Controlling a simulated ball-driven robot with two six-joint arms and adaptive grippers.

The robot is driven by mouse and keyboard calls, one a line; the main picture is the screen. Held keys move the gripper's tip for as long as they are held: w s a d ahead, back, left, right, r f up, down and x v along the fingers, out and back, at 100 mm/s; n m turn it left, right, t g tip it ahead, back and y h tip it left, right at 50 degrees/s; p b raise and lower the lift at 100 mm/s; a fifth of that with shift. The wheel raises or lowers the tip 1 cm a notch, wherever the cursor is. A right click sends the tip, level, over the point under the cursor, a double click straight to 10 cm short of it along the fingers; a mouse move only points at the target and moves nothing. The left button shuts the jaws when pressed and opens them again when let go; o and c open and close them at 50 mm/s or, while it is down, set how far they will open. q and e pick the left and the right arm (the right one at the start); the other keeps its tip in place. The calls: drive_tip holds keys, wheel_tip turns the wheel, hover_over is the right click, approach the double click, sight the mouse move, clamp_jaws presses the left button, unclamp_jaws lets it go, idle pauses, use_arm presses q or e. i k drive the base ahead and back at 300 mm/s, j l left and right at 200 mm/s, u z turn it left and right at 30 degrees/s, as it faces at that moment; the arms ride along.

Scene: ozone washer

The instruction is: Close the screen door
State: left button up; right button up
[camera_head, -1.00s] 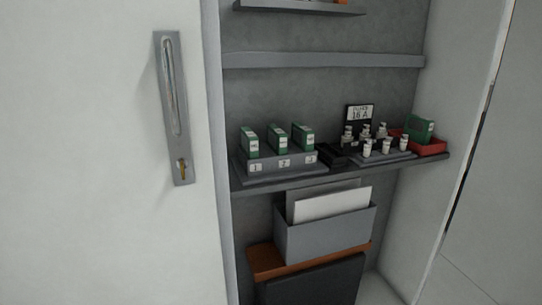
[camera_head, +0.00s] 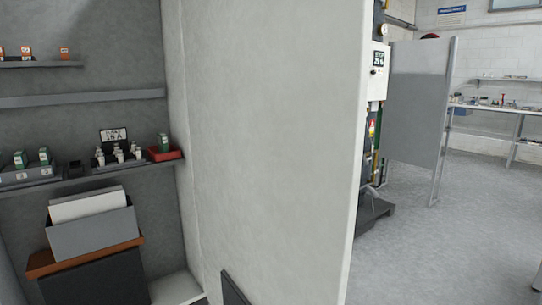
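A grey upright screen panel (camera_head: 417,105) with a pale metal post (camera_head: 443,120) at its right edge stands in the room at the right. It may be the screen door, but I cannot tell how it is hinged or latched. Its left edge is partly hidden behind equipment. Neither of my grippers is in view.
A tall pale wall panel (camera_head: 270,140) fills the middle. Left of it are shelves (camera_head: 80,98) with small parts, a red tray (camera_head: 165,154) and a grey file box (camera_head: 95,235). Equipment (camera_head: 374,120) stands beyond the panel. Open grey floor (camera_head: 450,245) lies at the right, before a workbench (camera_head: 500,108).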

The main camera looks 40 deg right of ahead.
sight(277, 90)
drive_tip(key=k+l, duration=0.1)
drive_tip(key=l, duration=0.35)
drive_tip(key=k+l+u, duration=0.1)
drive_tip(key=l, duration=0.3)
drive_tip(key=k+l, duration=0.15)
drive_tip(key=l, duration=0.25)
drive_tip(key=k+l+u, duration=0.1)
drive_tip(key=l, duration=0.35)
drive_tip(key=i+l, duration=0.15)
drive_tip(key=l, duration=0.2)
drive_tip(key=i+l, duration=0.1)
drive_tip(key=l, duration=0.2)
drive_tip(key=i+l, duration=0.15)
drive_tip(key=l, duration=0.2)
drive_tip(key=i+l+u, duration=0.1)
drive_tip(key=l, duration=0.2)
drive_tip(key=k+l+z, duration=0.2)
drive_tip(key=k+l, duration=0.3)
drive_tip(key=k+l+z, duration=0.15)
drive_tip(key=k+l, duration=0.3)
drive_tip(key=l, duration=0.15)
